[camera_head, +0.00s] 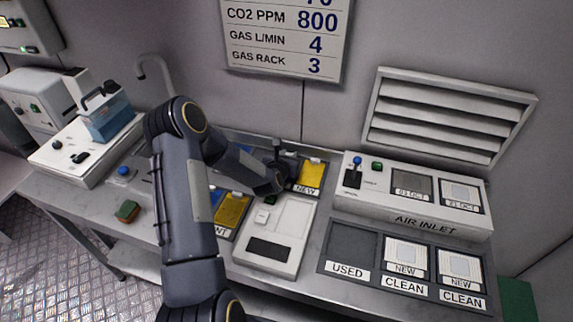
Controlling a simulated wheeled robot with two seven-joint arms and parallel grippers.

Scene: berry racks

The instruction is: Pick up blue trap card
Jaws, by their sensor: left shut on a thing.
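My left gripper (280,158) is at the back of the bench, over the left part of the tray marked NEW, beside a yellow card (312,173). It is shut on what I take to be the blue trap card, which my gripper and forearm mostly hide. In the front tray, a second yellow card (231,210) lies with a blue card (216,196) at its left, partly covered by my arm. My right gripper is not in view.
A white device (289,222) with a dark window stands in front of my gripper. The air inlet box (415,216) and a filter tray (348,268) are at the right.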

